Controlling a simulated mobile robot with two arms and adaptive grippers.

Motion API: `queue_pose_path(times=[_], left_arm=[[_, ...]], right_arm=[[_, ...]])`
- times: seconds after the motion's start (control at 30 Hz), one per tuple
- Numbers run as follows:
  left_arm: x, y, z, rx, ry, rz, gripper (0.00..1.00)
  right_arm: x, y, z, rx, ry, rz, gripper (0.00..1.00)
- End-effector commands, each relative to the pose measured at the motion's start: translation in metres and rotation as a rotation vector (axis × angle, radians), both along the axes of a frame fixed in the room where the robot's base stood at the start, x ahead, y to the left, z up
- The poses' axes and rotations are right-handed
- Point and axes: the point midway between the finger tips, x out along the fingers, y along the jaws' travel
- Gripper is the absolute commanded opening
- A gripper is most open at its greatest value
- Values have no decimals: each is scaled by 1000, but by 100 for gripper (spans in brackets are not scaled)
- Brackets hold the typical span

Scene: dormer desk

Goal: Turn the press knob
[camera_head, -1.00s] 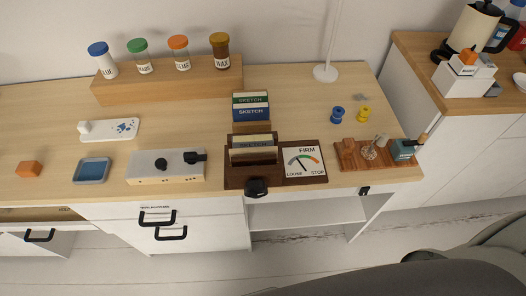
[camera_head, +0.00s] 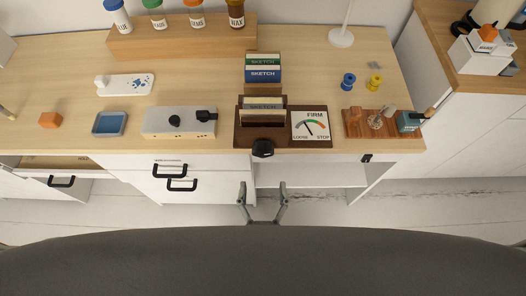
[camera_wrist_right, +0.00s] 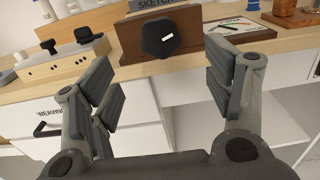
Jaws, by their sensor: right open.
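The press knob (camera_head: 263,148) is a black knob on the front of a dark wooden press (camera_head: 245,135) at the desk's front edge. A dial card (camera_head: 311,125) marked LOOSE, FIRM and STOP lies on the press's right side. My right gripper (camera_head: 262,192) is open and empty, in front of and below the knob, apart from it. In the right wrist view the knob (camera_wrist_right: 171,38) shows its hexagonal face with a small white mark, ahead between the open fingers (camera_wrist_right: 168,85). My left gripper is not in view.
Left of the press stands a white box with black knobs (camera_head: 180,122). A blue tray (camera_head: 109,124) and an orange block (camera_head: 50,120) lie further left. A wooden tray with small items (camera_head: 370,124) is at right. Drawer handles (camera_head: 169,168) stick out below the desk.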

Motion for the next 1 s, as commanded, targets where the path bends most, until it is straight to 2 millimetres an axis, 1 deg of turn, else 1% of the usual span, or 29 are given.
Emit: queue_pose_path(times=[0.13, 0.3, 0.4, 0.5, 0.6, 0.7, 0.97, 1.0], left_arm=[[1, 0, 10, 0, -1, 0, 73], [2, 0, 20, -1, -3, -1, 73], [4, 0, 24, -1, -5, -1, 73], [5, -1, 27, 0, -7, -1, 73], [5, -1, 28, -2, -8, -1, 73], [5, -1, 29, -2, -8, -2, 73], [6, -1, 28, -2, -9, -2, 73], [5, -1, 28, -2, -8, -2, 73]], right_arm=[[26, 0, 4, -2, -5, -2, 74], [59, 0, 4, -5, -4, 0, 74], [76, 0, 3, -4, -4, 0, 74], [89, 0, 2, -6, -3, 1, 74], [97, 0, 1, -6, -1, 2, 74], [101, 0, 0, -6, 0, 2, 74], [102, 0, -1, -6, 0, 2, 74], [102, 0, -1, -6, 0, 2, 69]])
